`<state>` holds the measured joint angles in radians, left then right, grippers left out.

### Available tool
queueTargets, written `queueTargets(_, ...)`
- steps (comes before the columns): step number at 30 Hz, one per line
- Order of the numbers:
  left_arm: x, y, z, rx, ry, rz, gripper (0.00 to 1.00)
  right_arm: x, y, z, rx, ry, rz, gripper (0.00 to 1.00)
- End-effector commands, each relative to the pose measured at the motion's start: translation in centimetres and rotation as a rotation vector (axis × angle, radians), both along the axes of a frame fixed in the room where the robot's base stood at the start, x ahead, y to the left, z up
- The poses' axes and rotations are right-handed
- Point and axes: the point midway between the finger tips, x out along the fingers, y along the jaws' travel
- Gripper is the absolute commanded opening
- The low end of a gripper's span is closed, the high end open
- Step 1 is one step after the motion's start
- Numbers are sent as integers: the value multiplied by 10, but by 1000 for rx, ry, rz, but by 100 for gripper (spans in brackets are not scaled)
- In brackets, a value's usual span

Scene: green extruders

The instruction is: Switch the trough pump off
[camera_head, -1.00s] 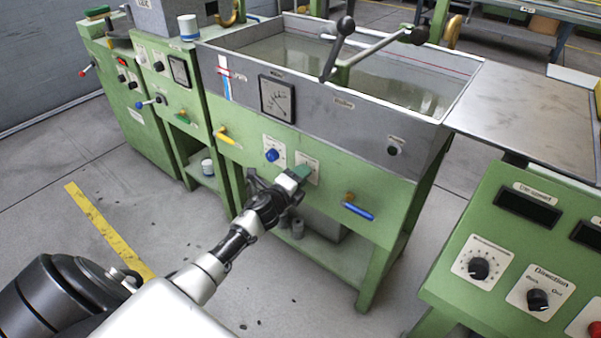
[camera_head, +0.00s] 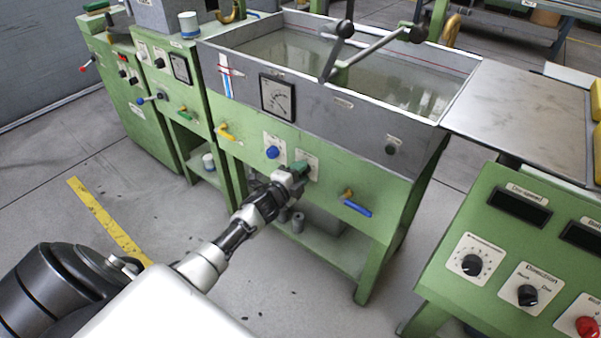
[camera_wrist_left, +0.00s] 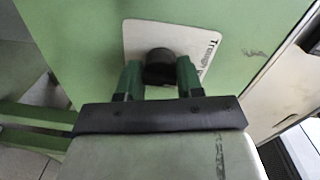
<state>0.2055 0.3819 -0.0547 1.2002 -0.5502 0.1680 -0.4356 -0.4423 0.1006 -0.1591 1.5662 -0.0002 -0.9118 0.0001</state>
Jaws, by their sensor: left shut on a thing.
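The green machine with the grey water trough (camera_head: 330,110) stands in the middle of the head view. On its green front panel is a white label plate (camera_head: 313,160), also seen in the left wrist view (camera_wrist_left: 207,35), reading "Trough" with the rest cut off. A round black knob (camera_wrist_left: 160,66) sits on this plate; in the head view my gripper hides it. My left gripper (camera_head: 299,170) is at the plate, its green fingers on either side of the knob in the left wrist view (camera_wrist_left: 159,80), shut on it. My right gripper is not in view.
A blue knob (camera_head: 272,152) is on the plate just left of my gripper. A yellow-handled valve (camera_head: 226,133) and a blue-handled valve (camera_head: 356,207) stick out of the same panel. A control console (camera_head: 500,250) stands at right.

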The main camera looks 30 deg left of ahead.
Motion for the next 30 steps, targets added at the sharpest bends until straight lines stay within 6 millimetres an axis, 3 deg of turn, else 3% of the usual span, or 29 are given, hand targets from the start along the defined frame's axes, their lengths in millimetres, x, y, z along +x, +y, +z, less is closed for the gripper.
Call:
queueTargets(6,1,1,2,-1,-4,2,13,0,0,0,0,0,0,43)
queueTargets(7,1,1,2,-1,-4,2,40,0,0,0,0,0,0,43)
queueTargets(11,1,1,2,0,-3,2,60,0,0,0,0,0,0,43)
queueTargets(22,-6,1,1,1,-1,0,60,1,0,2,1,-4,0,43)
queueTargets(30,-54,3,4,1,2,1,60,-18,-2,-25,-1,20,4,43)
